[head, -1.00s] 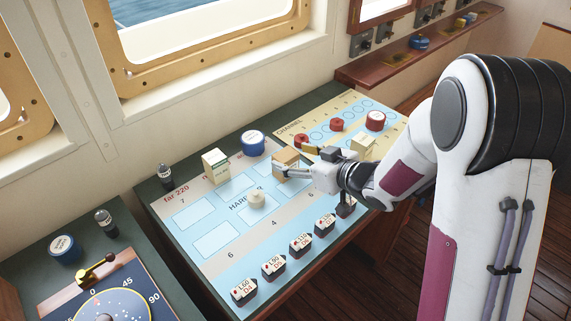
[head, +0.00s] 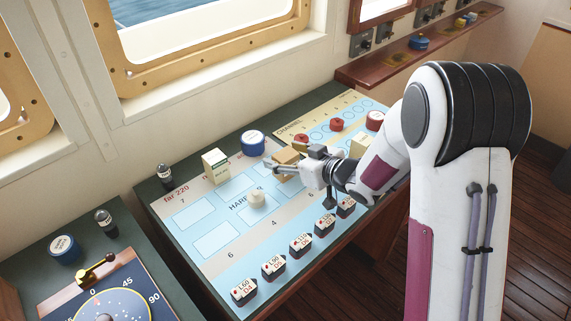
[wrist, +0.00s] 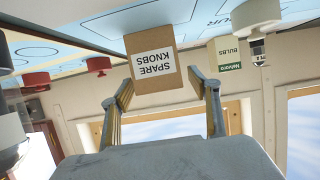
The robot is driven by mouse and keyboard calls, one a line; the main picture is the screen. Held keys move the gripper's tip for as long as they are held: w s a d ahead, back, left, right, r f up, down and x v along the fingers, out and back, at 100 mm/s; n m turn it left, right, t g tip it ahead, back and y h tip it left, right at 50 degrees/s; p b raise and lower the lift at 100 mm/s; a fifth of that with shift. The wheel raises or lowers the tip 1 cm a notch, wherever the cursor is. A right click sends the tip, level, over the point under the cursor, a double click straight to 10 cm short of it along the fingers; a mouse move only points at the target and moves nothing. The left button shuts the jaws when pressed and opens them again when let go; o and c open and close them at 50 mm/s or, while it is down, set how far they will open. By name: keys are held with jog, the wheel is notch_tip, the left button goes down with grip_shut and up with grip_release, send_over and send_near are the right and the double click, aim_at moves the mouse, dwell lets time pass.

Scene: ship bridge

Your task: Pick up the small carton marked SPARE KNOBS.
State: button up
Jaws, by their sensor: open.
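The small brown carton marked SPARE KNOBS (wrist: 152,62) is in the upper middle of the wrist view, its white label upside down there. In the head view the carton (head: 286,156) stands on the chart board, partly hidden by my gripper. My gripper (wrist: 165,88) is open, with one finger to each side of the carton's lower part in the wrist view. It also shows in the head view (head: 281,168), at the carton's near side. I cannot tell whether the fingers touch the carton.
A cream carton (head: 216,166) and a blue round tin (head: 252,143) stand to the left. Dark ship blocks (head: 273,267) line the near edge.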

aim_at(285, 154)
jog(key=c, duration=1.2)
jog(key=shift+c, duration=0.2)
jog(key=shift+r, duration=0.15)
jog(key=shift+r, duration=4.9)
